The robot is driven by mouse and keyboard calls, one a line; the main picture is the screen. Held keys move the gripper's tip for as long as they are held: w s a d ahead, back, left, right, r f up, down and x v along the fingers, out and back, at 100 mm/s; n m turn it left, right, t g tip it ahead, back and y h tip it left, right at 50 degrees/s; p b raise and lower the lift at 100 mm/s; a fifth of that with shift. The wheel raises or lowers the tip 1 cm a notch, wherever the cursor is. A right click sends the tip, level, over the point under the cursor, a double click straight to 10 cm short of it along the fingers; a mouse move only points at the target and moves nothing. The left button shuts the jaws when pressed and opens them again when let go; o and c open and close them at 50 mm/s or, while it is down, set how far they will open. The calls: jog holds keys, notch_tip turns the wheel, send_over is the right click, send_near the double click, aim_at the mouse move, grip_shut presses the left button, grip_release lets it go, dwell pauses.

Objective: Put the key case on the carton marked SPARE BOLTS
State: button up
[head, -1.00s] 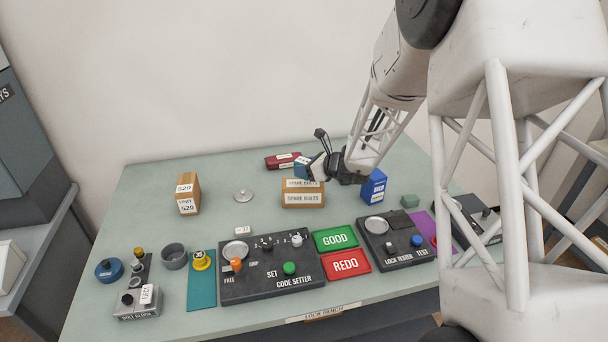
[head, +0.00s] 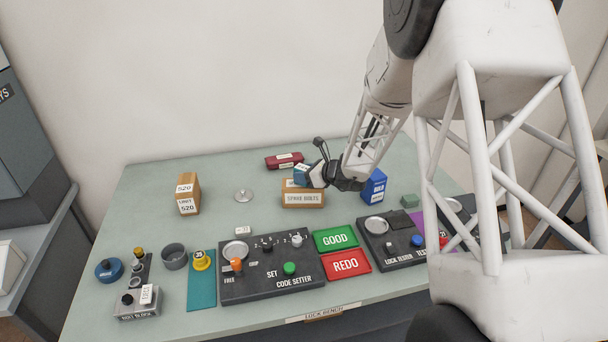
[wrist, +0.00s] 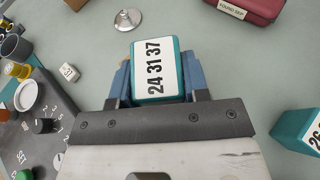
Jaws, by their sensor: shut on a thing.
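The key case, taken here to be the teal one labelled 24 31 37 (wrist: 155,70), is between the blue fingers of my gripper (wrist: 158,88). In the head view the held case (head: 301,175) is at the top rear of the brown carton marked SPARE BOLTS (head: 303,198), covering part of its top label. I cannot tell whether the case touches the carton. My gripper (head: 314,174) reaches in from the right, shut on the case.
A second teal case (wrist: 299,129) stands right in the wrist view. A dark red case (head: 285,161) lies behind the carton, a blue box (head: 374,186) stands to its right. A silver disc (head: 243,196) and brown box (head: 188,194) are left; the code setter (head: 270,275) is in front.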

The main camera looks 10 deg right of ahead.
jog(key=shift+f, duration=0.2)
jog(key=o, duration=1)
jog(key=shift+o, duration=0.2)
jog(key=shift+r, duration=0.15)
jog(key=v, duration=1.2)
